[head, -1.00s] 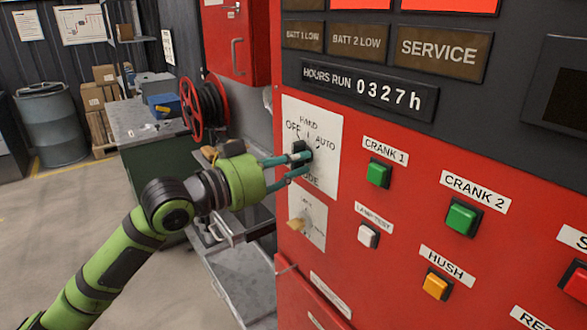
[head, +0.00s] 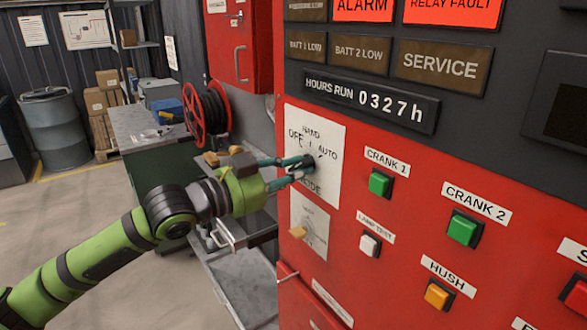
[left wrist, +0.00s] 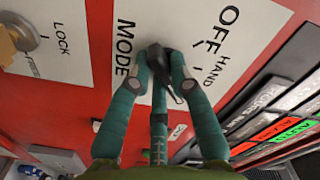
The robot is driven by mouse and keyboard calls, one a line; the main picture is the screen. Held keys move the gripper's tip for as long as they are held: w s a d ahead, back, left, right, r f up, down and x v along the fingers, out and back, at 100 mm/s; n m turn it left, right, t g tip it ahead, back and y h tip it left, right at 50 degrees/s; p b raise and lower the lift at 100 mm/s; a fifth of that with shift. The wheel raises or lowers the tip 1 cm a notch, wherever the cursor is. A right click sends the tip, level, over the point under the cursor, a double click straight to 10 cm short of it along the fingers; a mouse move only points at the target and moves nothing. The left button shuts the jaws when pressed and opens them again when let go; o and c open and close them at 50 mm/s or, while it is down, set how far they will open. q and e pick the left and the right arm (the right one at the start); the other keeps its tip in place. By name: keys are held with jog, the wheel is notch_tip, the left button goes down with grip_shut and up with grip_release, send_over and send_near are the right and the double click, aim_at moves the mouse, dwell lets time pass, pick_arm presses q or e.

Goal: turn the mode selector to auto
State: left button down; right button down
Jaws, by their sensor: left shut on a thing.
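The mode selector (head: 309,163) is a black knob on a white plate (head: 333,137) marked OFF, HAND, AUTO and MODE, on a red panel. My left gripper (head: 304,167) reaches it from the left, and its teal fingers are shut on the knob. In the left wrist view the knob (left wrist: 158,60) sits between the fingertips of the left gripper (left wrist: 160,70), with its black bar slanting down and right, away from OFF. The AUTO mark is hidden there, so I cannot tell exactly where the knob points. My right gripper is not in view.
A lock plate with a brass key (head: 297,232) is just below the selector. Crank 1 (head: 380,184), lamp test (head: 369,243) and hush (head: 438,295) buttons lie to the right. A red hose reel (head: 193,106) and a bench stand behind my arm.

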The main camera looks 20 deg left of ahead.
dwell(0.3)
pick_arm(q)
jog(key=c, duration=1.1)
grip_release()
jog(key=shift+v, duration=3.75)
